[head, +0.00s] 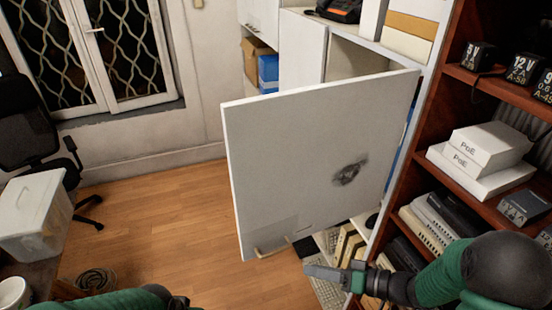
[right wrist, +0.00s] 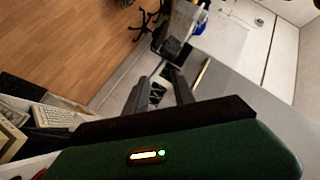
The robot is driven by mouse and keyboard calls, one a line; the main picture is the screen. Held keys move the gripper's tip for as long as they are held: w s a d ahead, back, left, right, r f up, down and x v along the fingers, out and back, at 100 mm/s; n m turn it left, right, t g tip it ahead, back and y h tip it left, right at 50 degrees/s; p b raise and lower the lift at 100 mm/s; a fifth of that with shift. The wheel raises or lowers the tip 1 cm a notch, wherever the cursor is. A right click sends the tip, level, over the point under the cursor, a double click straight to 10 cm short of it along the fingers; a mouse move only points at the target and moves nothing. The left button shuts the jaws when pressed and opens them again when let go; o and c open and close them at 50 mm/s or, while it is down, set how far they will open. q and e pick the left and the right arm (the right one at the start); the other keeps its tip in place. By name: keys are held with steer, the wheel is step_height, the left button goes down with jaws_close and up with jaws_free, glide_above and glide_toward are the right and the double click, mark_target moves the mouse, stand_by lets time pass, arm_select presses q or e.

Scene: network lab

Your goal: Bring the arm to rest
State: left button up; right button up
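My right arm (head: 450,270) comes in from the lower right of the head view, green with a dark rounded joint. My right gripper (head: 312,271) points left, below the open white cabinet door (head: 300,150) and right of its handle (head: 272,251). In the right wrist view the two dark fingers of the right gripper (right wrist: 157,76) stand apart with nothing held between them. Part of my left arm (head: 140,298) shows at the bottom edge of the head view; its fingers do not show.
A wooden shelf (head: 505,92) with PoE boxes (head: 490,145) and adapters stands close on the right. Keyboards and devices fill low shelves behind my right gripper. A white bin (head: 35,215) and a chair (head: 25,125) are at left. The wooden floor (head: 165,225) between is mostly clear.

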steer(key=w+d+m+t+h, duration=0.2)
steer(key=w+d+t+h, duration=0.15)
steer(key=d+h, duration=0.7)
steer(key=s+f+g+h, duration=0.1)
steer(key=s+g, duration=0.2)
steer(key=s, duration=0.5)
steer(key=s+a+f+g+h, duration=0.1)
steer(key=s+g, duration=0.3)
steer(key=s, duration=0.4)
steer(key=shift+s+a+f+m, duration=0.25)
steer(key=shift+f+m, duration=0.15)
steer(key=shift+f, duration=0.3)
steer(key=shift+h, duration=0.25)
